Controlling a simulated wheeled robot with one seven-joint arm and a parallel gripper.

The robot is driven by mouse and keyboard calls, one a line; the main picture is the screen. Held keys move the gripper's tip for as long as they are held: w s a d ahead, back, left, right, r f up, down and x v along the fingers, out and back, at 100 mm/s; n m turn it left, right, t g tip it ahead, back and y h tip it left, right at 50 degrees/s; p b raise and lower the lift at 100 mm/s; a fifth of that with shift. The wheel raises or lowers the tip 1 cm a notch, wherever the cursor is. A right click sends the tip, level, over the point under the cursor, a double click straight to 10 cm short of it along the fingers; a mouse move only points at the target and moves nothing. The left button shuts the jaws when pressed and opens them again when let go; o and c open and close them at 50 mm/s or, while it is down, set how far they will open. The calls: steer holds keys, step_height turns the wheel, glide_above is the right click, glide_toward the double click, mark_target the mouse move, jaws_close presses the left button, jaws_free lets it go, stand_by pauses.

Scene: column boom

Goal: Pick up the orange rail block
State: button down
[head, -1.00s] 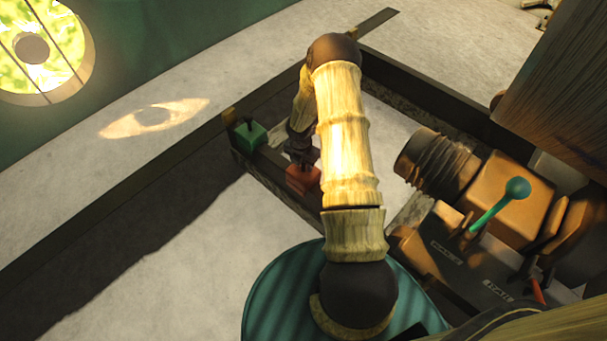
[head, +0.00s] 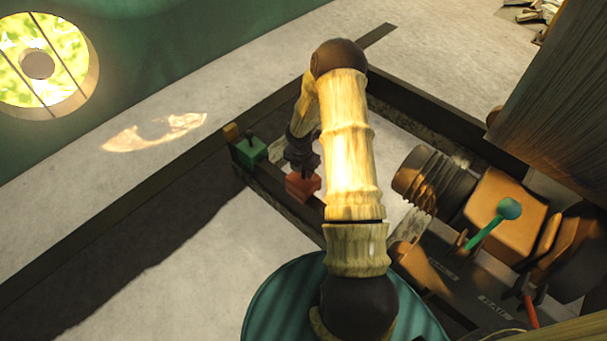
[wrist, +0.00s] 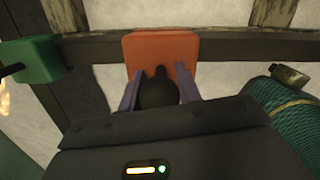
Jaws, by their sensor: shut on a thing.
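The orange rail block (head: 303,186) sits at the dark rail, partly hidden by my arm in the head view. In the wrist view the orange rail block (wrist: 161,48) is straight ahead, with a dark round knob on its near side. My gripper (wrist: 159,84) has its two purple-grey fingers on either side of the knob, shut on it. In the head view my gripper (head: 303,166) is just above the block. I cannot tell whether the block is clear of the rail.
A green block (head: 252,151) sits on the rail to the left; it also shows in the wrist view (wrist: 31,60). An orange machine (head: 505,208) with a green-knobbed lever (head: 495,222) stands at the right. A teal round drum (head: 280,300) lies below my arm.

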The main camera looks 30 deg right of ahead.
step_height(320, 180, up, 5)
steer(key=shift+r+p, duration=0.1)
steer(key=shift+p, duration=0.75)
